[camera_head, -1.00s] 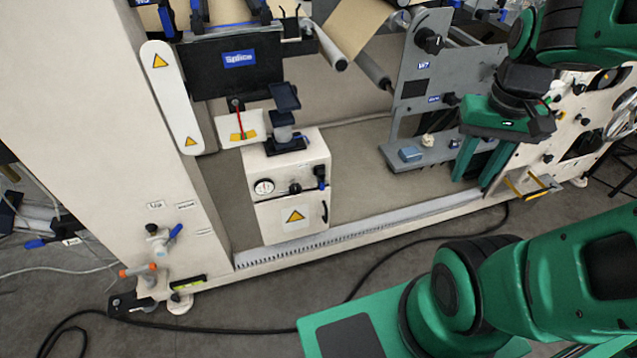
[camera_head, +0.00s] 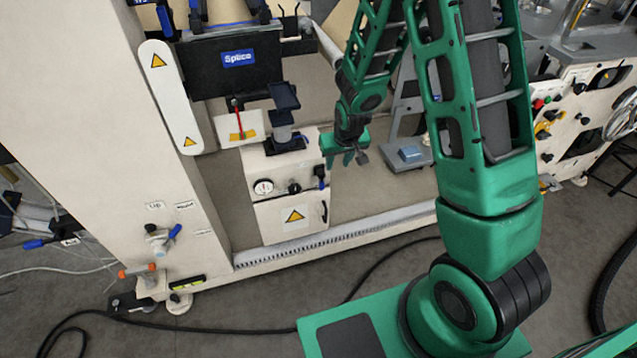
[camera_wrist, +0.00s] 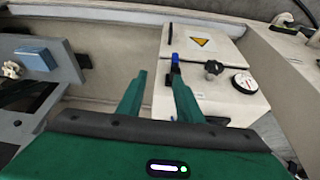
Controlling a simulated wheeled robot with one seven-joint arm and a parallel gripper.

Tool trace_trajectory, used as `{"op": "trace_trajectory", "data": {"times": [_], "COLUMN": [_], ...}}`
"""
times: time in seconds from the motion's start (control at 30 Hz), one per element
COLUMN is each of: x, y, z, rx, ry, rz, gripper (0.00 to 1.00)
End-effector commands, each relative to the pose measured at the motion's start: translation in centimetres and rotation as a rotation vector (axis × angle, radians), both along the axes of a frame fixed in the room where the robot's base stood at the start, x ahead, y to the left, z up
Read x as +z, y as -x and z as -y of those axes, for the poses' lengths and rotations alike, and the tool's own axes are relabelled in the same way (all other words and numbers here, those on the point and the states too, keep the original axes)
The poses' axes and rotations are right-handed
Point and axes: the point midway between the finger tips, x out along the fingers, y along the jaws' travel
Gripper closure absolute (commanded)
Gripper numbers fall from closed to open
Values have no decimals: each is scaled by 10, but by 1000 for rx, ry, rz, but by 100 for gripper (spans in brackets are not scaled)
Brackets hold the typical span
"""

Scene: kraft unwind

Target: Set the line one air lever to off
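A blue-handled lever (camera_head: 174,232) sits on a valve on the white machine column at the left, below small labels too small to read. An orange-handled part (camera_head: 137,270) is lower down. A white box (camera_head: 290,215) carries a gauge, a black knob and a small blue-tipped lever (camera_head: 320,171) at its right edge. That blue-tipped lever also shows in the wrist view (camera_wrist: 175,61). I cannot tell which lever is line one air. My gripper (camera_head: 347,158) is right of the box's blue-tipped lever.
A grey bracket plate (camera_head: 410,158) with a blue block (camera_head: 411,153) stands right of the box. A black cable (camera_head: 370,275) runs over the floor. The machine's lower rail (camera_head: 345,240) crosses in front. Floor left of my base is mostly clear.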

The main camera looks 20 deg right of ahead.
Motion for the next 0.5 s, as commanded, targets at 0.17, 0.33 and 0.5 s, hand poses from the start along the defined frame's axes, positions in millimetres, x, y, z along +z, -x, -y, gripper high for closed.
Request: {"op": "trace_trajectory", "data": {"times": [0.17, 0.33, 0.5], "x": [-32, -43, -59], "y": [-11, -16, -22], "z": [-27, -34, -34], "rx": [41, 51, 50], "ry": [-15, -20, -19], "rz": [26, 35, 33], "gripper": [67, 67, 67]}}
